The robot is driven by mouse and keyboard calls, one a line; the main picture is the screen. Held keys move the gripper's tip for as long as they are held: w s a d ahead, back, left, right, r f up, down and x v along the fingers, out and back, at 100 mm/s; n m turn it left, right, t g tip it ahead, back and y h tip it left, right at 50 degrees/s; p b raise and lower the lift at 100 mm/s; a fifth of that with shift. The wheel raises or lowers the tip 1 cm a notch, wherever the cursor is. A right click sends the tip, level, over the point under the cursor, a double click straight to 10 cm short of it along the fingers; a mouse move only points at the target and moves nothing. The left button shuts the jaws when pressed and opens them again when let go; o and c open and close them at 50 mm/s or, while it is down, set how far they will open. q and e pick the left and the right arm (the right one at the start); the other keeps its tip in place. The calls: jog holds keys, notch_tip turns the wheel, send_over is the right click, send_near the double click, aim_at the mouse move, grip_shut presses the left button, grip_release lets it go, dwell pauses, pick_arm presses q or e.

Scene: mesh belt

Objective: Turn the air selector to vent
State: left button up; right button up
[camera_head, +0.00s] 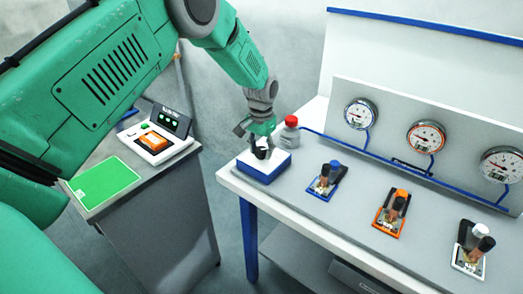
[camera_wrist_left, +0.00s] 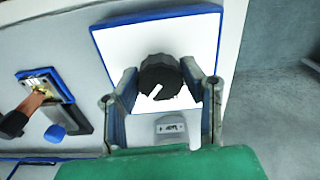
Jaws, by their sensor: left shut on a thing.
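The air selector is a black round knob (camera_wrist_left: 159,72) with a white pointer mark, on a white-topped box with blue sides (camera_head: 264,168). In the left wrist view the white mark points toward the lower left. My left gripper (camera_head: 261,147) is over the box from above, and its two fingers (camera_wrist_left: 160,82) are on either side of the knob, shut on it. In the head view the gripper mostly hides the knob. I cannot read any position marks, so I cannot tell which setting it points to. My right gripper is not in view.
Blue (camera_head: 325,183), orange (camera_head: 391,212) and white (camera_head: 470,252) valve units sit to the right, below several gauges (camera_head: 426,137). A separate cabinet with a green mat (camera_head: 104,186) stands left.

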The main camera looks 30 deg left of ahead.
aim_at(262, 148)
pick_arm(q)
jog(key=shift+w+r+m, duration=0.2)
jog(key=shift+w+m, duration=0.1)
jog(key=shift+m, duration=0.2)
jog(key=o, duration=1.1)
jog(key=shift+o, duration=0.2)
jog(key=shift+f, duration=0.2)
jog(key=shift+r, duration=0.1)
jog(key=shift+a+r, duration=0.1)
jog(key=shift+r, duration=0.25)
notch_tip(262, 148, up, 11)
jog(key=shift+w, duration=0.1)
